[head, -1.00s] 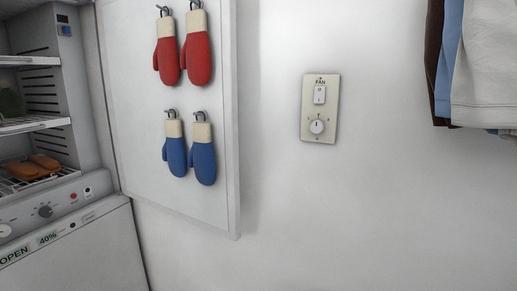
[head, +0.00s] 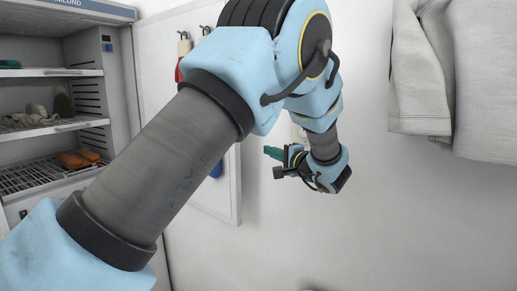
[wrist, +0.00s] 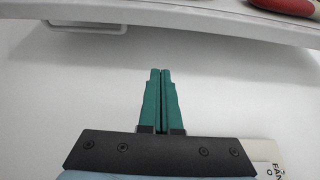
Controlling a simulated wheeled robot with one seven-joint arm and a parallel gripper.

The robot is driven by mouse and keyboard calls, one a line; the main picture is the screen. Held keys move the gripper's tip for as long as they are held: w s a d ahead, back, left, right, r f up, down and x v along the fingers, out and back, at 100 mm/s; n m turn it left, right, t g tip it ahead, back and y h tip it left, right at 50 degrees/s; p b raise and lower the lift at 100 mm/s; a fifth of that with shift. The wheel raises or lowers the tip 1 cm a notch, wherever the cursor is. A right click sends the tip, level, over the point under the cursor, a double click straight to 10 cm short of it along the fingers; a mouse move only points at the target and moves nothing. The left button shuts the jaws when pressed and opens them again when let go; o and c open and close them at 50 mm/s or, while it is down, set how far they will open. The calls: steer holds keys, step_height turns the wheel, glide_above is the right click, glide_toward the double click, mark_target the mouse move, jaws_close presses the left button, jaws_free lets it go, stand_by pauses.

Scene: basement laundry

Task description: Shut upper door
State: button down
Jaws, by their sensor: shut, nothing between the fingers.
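The upper door (head: 155,75) stands wide open, its white inner face toward me in the head view, much of it hidden behind my arm. A red mitten and a blue mitten (head: 216,170) show partly on it. In the wrist view the door's edge (wrist: 220,26) runs across the top, with a white handle-like bracket (wrist: 95,28) at the upper left. My gripper (head: 268,153) is just right of the door's free edge, its green fingers pointing left. In the wrist view the fingers (wrist: 160,72) are together and empty, apart from the door edge.
The open cabinet (head: 115,85) on the left has wire shelves with orange items (head: 78,159) and cloth-like things. A fan switch plate (wrist: 278,158) is on the wall beside my gripper. Pale garments (head: 450,80) hang at the upper right. The wall below is clear.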

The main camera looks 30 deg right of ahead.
steer(key=w+a+p, duration=0.4)
steer(key=w+p, duration=0.2)
steer(key=w, duration=0.2)
steer(key=shift+w+a+p, duration=0.15)
steer(key=shift+p, duration=0.2)
stand_by(0.3)
